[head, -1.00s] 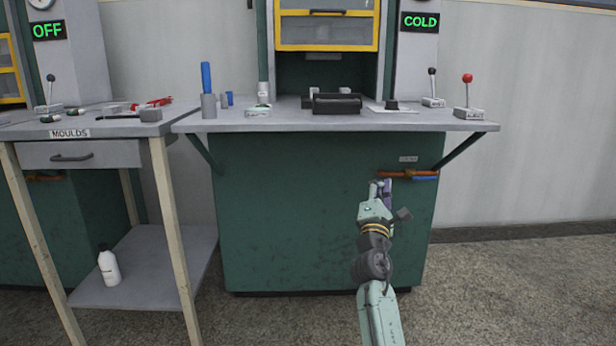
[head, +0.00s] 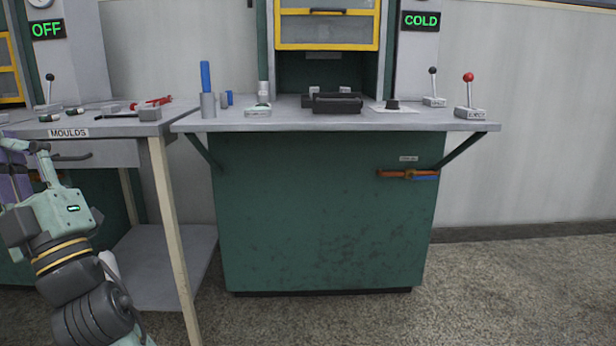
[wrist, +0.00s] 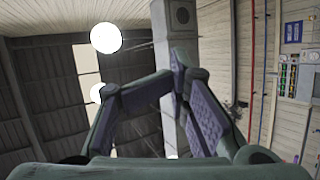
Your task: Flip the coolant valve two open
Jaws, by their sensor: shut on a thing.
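An orange pipe with a brass valve (head: 410,174) runs across the front of the green machine in the head view. A blue part lies level along the pipe's right half, and a small label above is too small to read. My gripper (head: 14,152) is at the left edge of the head view, far left of this valve and partly cut off. In the wrist view my gripper (wrist: 178,72) has its fingers drawn together at the tips. What they hold cannot be made out. A bit of another orange pipe (head: 35,178) shows behind my gripper at the left machine.
The grey bench top (head: 300,121) juts over the green machine's front. A moulds table (head: 95,155) with wooden legs stands between my gripper and the valve. The floor before the green machine is clear. The wrist view faces ceiling lamps (wrist: 105,38) and walls.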

